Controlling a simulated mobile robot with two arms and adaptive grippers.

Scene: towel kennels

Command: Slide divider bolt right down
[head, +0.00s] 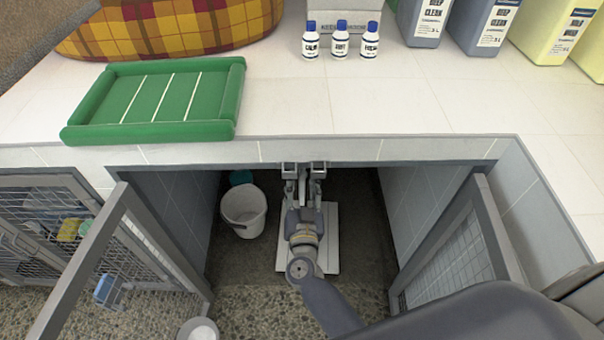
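My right gripper (303,172) reaches in from the bottom right, over the middle of the kennel opening. Its two fingers point toward the counter's front edge (385,150) and stand apart with a gap between them. I see nothing clearly held in that gap. I cannot make out the divider bolt; the gripper and arm cover the middle of the opening. A pale flat panel (328,255) shows behind and below my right arm; I cannot tell whether it is part of the divider. My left gripper is out of view.
Open mesh gates flank the opening, left (150,235) and right (470,235). A white bucket (243,212) stands inside at left. A metal bowl (198,330) is at the bottom. The counter holds a green tray (160,98), several bottles, jugs and a plaid bed (170,27).

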